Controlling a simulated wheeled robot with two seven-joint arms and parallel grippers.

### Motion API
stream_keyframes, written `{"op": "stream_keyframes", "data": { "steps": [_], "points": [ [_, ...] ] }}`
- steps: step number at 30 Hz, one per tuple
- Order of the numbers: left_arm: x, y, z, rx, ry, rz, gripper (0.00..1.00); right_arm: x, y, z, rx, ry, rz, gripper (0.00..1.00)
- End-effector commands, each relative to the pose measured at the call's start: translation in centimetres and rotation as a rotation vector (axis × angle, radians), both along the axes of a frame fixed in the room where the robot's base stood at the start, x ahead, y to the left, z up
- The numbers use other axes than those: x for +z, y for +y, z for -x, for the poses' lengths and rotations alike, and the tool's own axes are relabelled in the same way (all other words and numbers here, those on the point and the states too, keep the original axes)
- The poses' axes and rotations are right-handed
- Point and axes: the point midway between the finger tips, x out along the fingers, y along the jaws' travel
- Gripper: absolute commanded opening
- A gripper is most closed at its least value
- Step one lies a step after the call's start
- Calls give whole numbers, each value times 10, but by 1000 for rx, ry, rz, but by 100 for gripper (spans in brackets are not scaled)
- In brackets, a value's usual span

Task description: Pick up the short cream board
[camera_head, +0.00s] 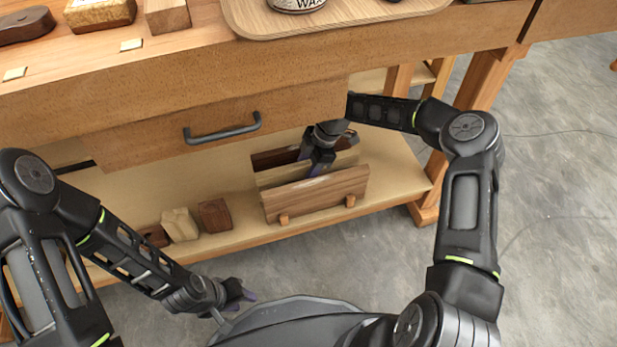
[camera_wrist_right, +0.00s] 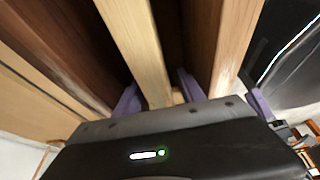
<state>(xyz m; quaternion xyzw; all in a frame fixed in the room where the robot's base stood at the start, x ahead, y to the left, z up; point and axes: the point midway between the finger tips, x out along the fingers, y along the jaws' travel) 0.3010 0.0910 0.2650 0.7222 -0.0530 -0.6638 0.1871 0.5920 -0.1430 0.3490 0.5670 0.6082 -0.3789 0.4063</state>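A cream board (camera_head: 269,178) stands on edge in a rack on the lower shelf, between a dark red-brown board (camera_head: 272,158) and a brown board (camera_head: 322,193). The right gripper (camera_head: 318,162) reaches down over it from above. In the right wrist view, its two purple fingers stand on either side of the cream board (camera_wrist_right: 143,45), with narrow gaps beside it. I cannot tell whether either finger touches it. The board's lower part is hidden behind the brown board. The left gripper (camera_head: 240,296) is empty, its fingers apart, in front of the shelf.
The bench with a black drawer handle (camera_head: 222,131) overhangs the lower shelf (camera_head: 398,178). Several small blocks, including a cream one (camera_head: 180,225), sit left of the rack. A tray (camera_head: 345,22) with a wax tin is on the bench top. Grey floor lies right.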

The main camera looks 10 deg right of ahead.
Motion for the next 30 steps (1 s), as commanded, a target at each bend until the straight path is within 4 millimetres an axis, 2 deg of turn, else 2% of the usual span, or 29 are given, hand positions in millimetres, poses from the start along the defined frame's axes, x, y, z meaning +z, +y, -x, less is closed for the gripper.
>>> {"op": "stream_keyframes", "data": {
  "steps": [2, 17, 30],
  "points": [
    [0, 0, 0, 0, 0, 0, 36, 0, 0, 0, 0, 0, 0, 40],
    [0, 0, 0, 0, 0, 0, 36, 0, 0, 0, 0, 0, 0, 0],
    [0, 0, 0, 0, 0, 0, 36, 0, 0, 0, 0, 0, 0, 0]
  ]
}}
